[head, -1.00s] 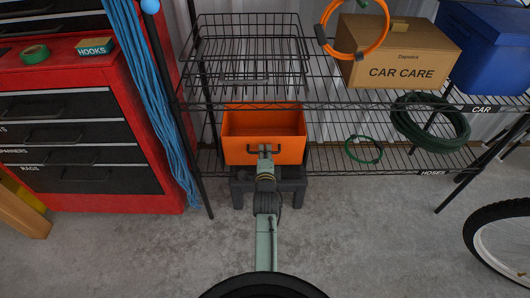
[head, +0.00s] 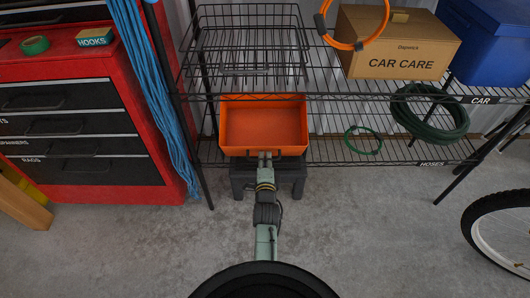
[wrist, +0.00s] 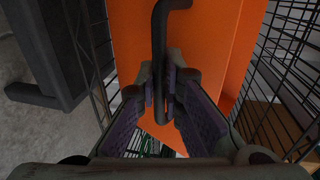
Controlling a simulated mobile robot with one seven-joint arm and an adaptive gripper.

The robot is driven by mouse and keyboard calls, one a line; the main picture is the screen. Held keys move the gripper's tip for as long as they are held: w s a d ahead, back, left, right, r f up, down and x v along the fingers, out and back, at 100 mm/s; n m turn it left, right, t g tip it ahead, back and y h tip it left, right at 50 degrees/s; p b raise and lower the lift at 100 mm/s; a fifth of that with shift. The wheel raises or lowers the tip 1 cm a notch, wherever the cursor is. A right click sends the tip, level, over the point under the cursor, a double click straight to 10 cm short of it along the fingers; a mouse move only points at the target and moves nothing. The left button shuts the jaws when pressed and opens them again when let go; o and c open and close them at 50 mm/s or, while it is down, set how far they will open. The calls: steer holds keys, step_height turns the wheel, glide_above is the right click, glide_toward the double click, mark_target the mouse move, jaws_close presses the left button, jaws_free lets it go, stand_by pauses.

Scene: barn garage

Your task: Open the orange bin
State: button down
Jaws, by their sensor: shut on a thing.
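The orange bin (head: 262,124) sits low at the wire rack, with its open top facing up and its inside looking empty. A dark handle (wrist: 160,30) is on its front. My gripper (head: 265,157) is at the middle of the bin's front edge. In the wrist view my gripper (wrist: 162,95) has its purple-padded fingers on both sides of the handle bar, closed on it. The bin's orange front (wrist: 205,40) fills the area behind the handle. Most of the front face is hidden from the head view.
A dark low stool (head: 290,182) stands under the bin and my arm. A red drawer cabinet (head: 110,180) and blue rope (head: 150,100) are on the left. The rack holds a CAR CARE box (head: 400,45) and a green hose (head: 430,115). A wheel (head: 500,238) stands at right.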

steer(key=shift+s+f, duration=0.35)
steer(key=shift+f, duration=0.25)
steer(key=shift+s+f, duration=0.35)
steer(key=shift+f, duration=0.2)
steer(key=c, duration=2)
jaws_free()
steer(key=shift+r, duration=0.15)
step_height(320, 180, up, 10)
steer(key=shift+f, duration=0.1)
